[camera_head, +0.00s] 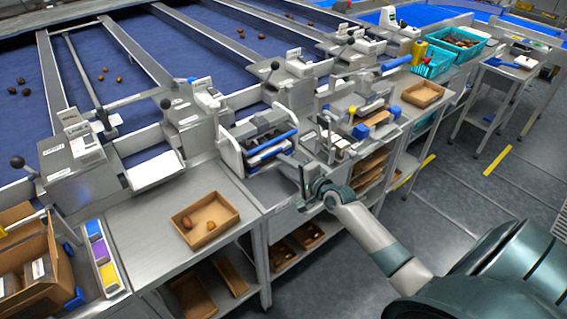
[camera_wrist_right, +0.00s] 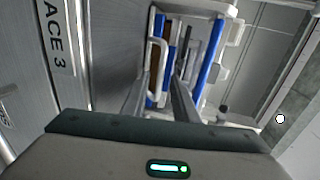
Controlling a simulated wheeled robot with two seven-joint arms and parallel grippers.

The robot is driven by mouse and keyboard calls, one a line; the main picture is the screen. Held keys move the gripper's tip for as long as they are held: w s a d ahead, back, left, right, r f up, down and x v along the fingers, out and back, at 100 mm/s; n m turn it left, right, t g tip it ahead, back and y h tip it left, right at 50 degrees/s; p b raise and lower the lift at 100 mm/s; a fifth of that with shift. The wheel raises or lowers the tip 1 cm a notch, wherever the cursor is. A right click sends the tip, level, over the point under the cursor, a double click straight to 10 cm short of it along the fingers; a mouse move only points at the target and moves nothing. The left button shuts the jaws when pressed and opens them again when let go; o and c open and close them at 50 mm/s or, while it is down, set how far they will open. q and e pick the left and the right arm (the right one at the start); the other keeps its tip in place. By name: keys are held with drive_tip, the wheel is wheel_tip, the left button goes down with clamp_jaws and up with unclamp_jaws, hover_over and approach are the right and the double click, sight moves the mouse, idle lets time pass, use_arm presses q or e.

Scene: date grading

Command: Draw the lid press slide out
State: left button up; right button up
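The lid press (camera_head: 230,152) is a white-sided unit with blue bars and dark slots, at the front edge of the steel bench in the head view. In the right wrist view its blue-edged slide (camera_wrist_right: 209,62) and a pale U-shaped handle (camera_wrist_right: 163,42) lie ahead of my fingers. My right gripper (camera_head: 302,178) is just right of and in front of the press. In the wrist view its two fingers (camera_wrist_right: 162,82) stand apart, with the handle's near end between or just beyond them. I cannot tell whether they touch it. My left gripper is not in view.
A cardboard tray (camera_head: 188,237) with dates sits on the bench to the left. A tool rack (camera_head: 345,120) stands close to the right of my gripper. Shelves with trays lie below the bench. The floor (camera_head: 470,220) at right is clear.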

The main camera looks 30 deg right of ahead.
drive_tip(key=shift+w+f, duration=0.15)
drive_tip(key=shift+w, duration=0.45)
clamp_jaws()
idle(1.2)
